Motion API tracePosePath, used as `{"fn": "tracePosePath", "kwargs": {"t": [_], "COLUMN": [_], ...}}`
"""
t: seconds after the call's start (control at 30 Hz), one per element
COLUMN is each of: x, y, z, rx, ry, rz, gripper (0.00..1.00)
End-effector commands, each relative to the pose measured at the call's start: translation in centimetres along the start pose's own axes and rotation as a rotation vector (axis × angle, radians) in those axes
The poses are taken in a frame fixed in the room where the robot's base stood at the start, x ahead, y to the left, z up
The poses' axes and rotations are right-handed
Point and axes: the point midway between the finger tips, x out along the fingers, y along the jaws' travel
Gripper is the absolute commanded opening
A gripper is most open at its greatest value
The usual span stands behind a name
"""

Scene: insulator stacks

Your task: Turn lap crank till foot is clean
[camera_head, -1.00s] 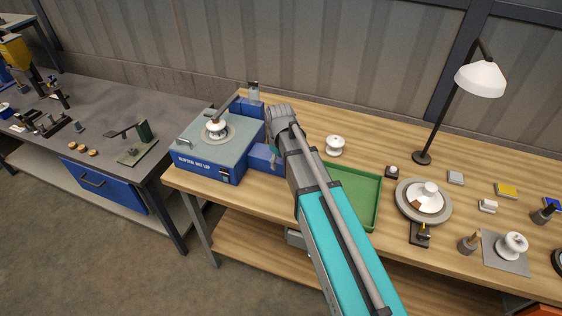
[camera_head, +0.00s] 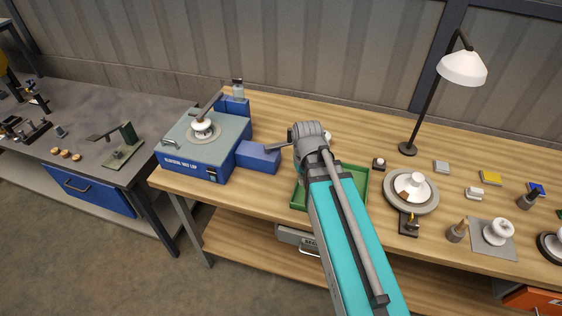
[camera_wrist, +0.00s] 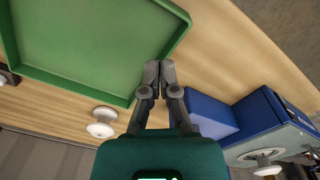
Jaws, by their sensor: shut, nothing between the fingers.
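The blue lap (camera_head: 205,160) has a grey top with a round plate; a white insulator (camera_head: 202,128) stands on the plate under a dark arm. A small grey handle (camera_head: 172,142) shows at the top's left edge; I cannot tell whether it is the crank. A blue block (camera_head: 258,157) juts from the lap's right side. In the wrist view the fingers (camera_wrist: 158,72) are together and empty, between the green tray (camera_wrist: 182,38) and the blue block (camera_wrist: 210,113). The insulator's foot is hidden.
The green tray (camera_head: 298,195) lies partly behind my arm. A loose white insulator (camera_wrist: 102,123) stands beside it. To the right are a round plate with a white insulator (camera_head: 412,187), a lamp (camera_head: 462,68) and small blocks. A grey bench (camera_head: 80,118) stands at the left.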

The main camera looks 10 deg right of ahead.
Motion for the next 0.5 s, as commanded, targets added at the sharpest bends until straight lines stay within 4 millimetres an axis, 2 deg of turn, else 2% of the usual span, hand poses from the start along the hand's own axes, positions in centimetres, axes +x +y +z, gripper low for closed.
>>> {"fn": "tracePosePath", "kwargs": {"t": [0.03, 0.13, 0.5], "x": [0.1, 0.1, 0.1], "y": [0.6, 1.3, 1.7], "z": [1.8, 3.2, 3.6], "rx": [0.051, 0.12, 0.158], "ry": [0.0, 0.0, 0.0], "rz": [0.0, 0.0, 0.0], "gripper": [0.0, 0.0, 0.0]}}
